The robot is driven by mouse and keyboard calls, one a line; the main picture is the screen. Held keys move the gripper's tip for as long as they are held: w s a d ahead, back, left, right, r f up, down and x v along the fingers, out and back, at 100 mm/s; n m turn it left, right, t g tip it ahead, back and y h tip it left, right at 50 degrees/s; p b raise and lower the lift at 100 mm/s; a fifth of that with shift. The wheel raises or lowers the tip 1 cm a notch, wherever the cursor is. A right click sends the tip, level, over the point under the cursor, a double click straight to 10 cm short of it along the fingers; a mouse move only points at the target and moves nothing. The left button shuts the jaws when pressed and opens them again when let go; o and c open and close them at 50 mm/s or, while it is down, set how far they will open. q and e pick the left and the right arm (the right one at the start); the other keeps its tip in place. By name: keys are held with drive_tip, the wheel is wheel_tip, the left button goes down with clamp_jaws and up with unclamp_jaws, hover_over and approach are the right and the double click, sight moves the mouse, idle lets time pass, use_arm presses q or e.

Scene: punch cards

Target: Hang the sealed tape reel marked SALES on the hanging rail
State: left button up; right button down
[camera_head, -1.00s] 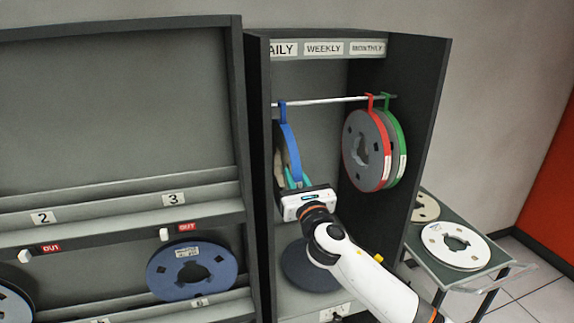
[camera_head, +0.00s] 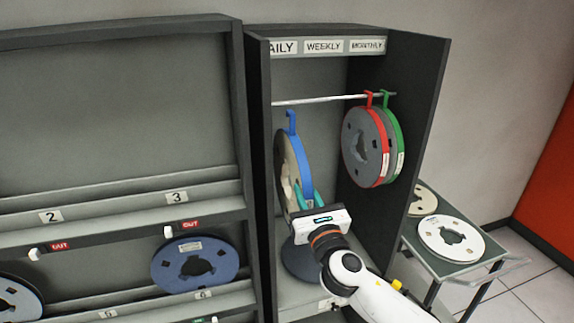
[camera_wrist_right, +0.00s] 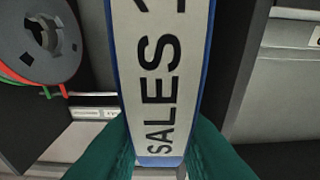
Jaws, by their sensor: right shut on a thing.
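The blue-rimmed reel (camera_head: 299,152) with a blue hook on top is held upright in my right gripper (camera_head: 304,198), inside the tall cabinet. Its hook shows a little below the hanging rail (camera_head: 325,98) in the head view and looks clear of it. In the right wrist view its white label (camera_wrist_right: 157,75) reads SALES, and the teal fingers grip both sides of its rim. The gripper hides the reel's lower part in the head view. My left gripper is not in view.
A red reel (camera_head: 365,150) and a green reel (camera_head: 397,140) hang at the rail's right end; its left and middle are bare. Cabinet walls flank the rail. A dark round thing (camera_head: 300,262) lies below. A trolley with reels (camera_head: 450,238) stands right, a rack with reels (camera_head: 195,265) left.

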drive_tip(key=shift+s+d+r+p, duration=0.15)
drive_tip(key=shift+s+d+p, duration=0.15)
drive_tip(key=shift+s, duration=0.45)
drive_tip(key=shift+s+d+r+p, duration=0.1)
drive_tip(key=shift+s+d+p, duration=0.15)
drive_tip(key=shift+s, duration=0.5)
drive_tip(key=shift+r+v, duration=0.15)
drive_tip(key=shift+v, duration=0.65)
drive_tip(key=shift+r+v, duration=0.15)
drive_tip(key=shift+v, duration=0.65)
drive_tip(key=shift+f, duration=0.1)
